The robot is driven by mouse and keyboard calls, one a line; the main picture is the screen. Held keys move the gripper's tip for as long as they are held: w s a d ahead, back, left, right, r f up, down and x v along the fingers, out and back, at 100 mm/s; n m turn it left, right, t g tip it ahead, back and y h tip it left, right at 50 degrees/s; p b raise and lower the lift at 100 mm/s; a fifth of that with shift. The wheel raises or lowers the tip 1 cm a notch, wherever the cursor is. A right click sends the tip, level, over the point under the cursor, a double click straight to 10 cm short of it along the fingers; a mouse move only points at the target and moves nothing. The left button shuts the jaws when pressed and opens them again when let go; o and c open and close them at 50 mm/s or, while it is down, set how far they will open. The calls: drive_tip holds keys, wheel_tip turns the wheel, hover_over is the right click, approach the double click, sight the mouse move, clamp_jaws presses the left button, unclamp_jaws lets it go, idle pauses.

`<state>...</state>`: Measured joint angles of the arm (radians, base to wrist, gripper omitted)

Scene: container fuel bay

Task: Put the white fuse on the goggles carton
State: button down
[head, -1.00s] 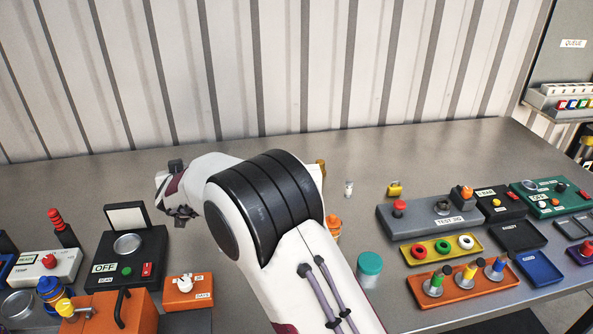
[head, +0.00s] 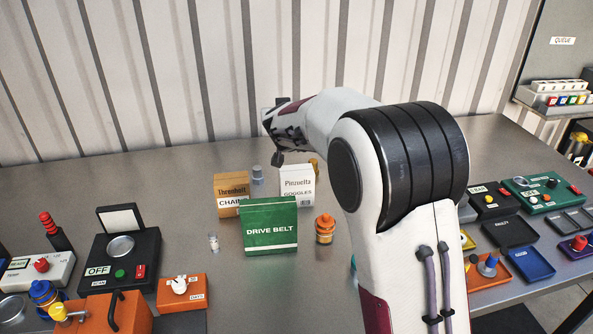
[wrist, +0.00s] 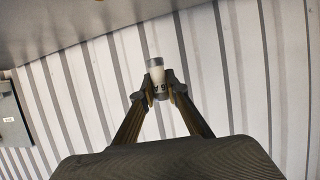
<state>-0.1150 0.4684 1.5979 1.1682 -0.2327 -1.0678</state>
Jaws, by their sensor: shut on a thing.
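The goggles carton (head: 297,192) is a white box standing upright on the table, labelled Pinzuella GOGGLES, behind the green drive belt box. My gripper (head: 278,156) is in the air above and slightly left of it, by the corrugated wall. In the wrist view my gripper (wrist: 157,88) is shut on a small upright-looking cylinder, the white fuse (wrist: 156,74), with a pale body, a grey end and dark print. Another small whitish cylinder (head: 213,242) stands on the table at left.
The orange case (head: 182,291) and black scan device (head: 121,257) are at left. Bare table lies at left rear.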

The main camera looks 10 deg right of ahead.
drive_tip(key=s+d, duration=0.4)
drive_tip(key=d, duration=0.2)
drive_tip(key=shift+d+f, duration=0.15)
drive_tip(key=shift+f, duration=0.1)
drive_tip(key=shift+s, duration=0.1)
drive_tip(key=shift+f, duration=0.1)
idle(0.4)
hover_over(307, 169)
drive_tip(key=shift+f, duration=3.05)
drive_tip(key=shift+f, duration=0.1)
drive_tip(key=shift+f, duration=1.8)
